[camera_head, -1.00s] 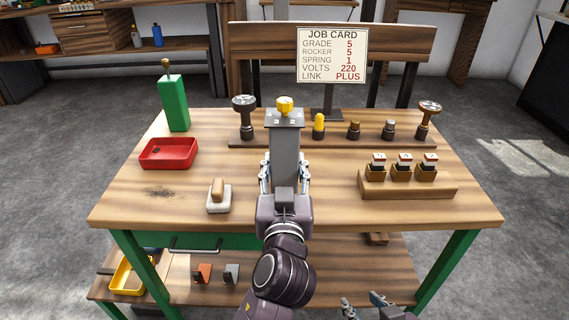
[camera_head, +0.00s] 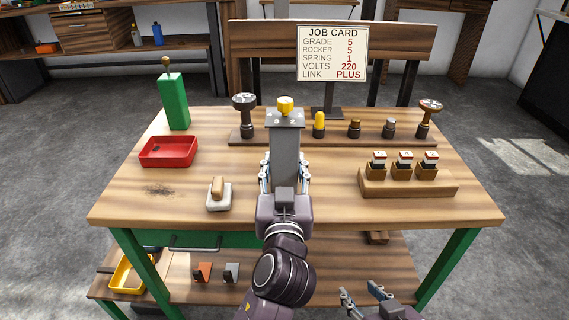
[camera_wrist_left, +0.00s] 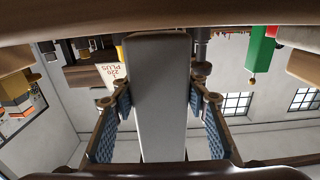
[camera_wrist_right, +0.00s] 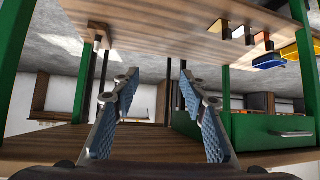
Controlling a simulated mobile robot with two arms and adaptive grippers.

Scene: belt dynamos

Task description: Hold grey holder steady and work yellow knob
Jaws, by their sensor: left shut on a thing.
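The grey holder (camera_head: 284,152) stands upright on the table, a tall block with a marked top plate. The yellow knob (camera_head: 285,105) sits on top of it. My left gripper (camera_head: 284,180) is shut on the holder's sides. In the left wrist view the holder (camera_wrist_left: 160,95) fills the space between the blue finger pads, and the knob is not clearly visible there. My right gripper (camera_head: 362,300) is low at the front edge of the table, apart from the holder. In the right wrist view its fingers (camera_wrist_right: 155,105) are spread and empty.
Behind the holder is a rail (camera_head: 340,138) with dark posts and a yellow-capped peg (camera_head: 319,122). A red tray (camera_head: 168,151), green block (camera_head: 174,103) and white block (camera_head: 219,199) are left. A wooden rack (camera_head: 408,184) is right. The front right tabletop is clear.

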